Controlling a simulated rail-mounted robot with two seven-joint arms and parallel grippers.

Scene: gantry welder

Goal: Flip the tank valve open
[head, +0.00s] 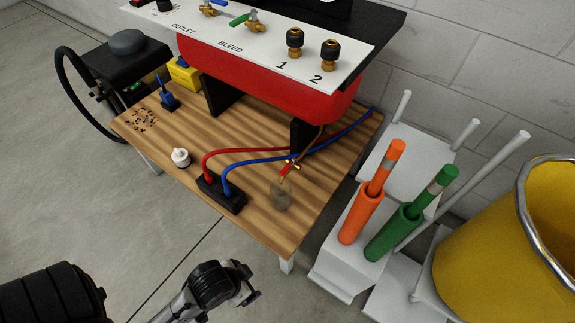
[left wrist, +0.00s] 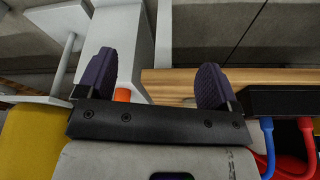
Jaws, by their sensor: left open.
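A red tank (head: 270,88) stands on a wooden bench (head: 240,235), with a white panel on top. The panel carries a blue-handled valve (head: 209,8) by OUTLET and a green-handled valve (head: 245,19) by BLEED. A small brass valve with a red handle (head: 287,169) hangs from a pipe under the tank, above a clear jar (head: 281,195). I cannot tell which one is the tank valve. My left gripper (head: 250,281) is in front of the bench, apart from all valves. Its two dark fingers are spread and empty in the left wrist view (left wrist: 156,75). My right gripper is not in view.
Red and blue hoses run from a black block (head: 221,194) on the bench. At right stand an orange tube (head: 360,215), a green tube (head: 394,232), white posts and a yellow drum (head: 500,240).

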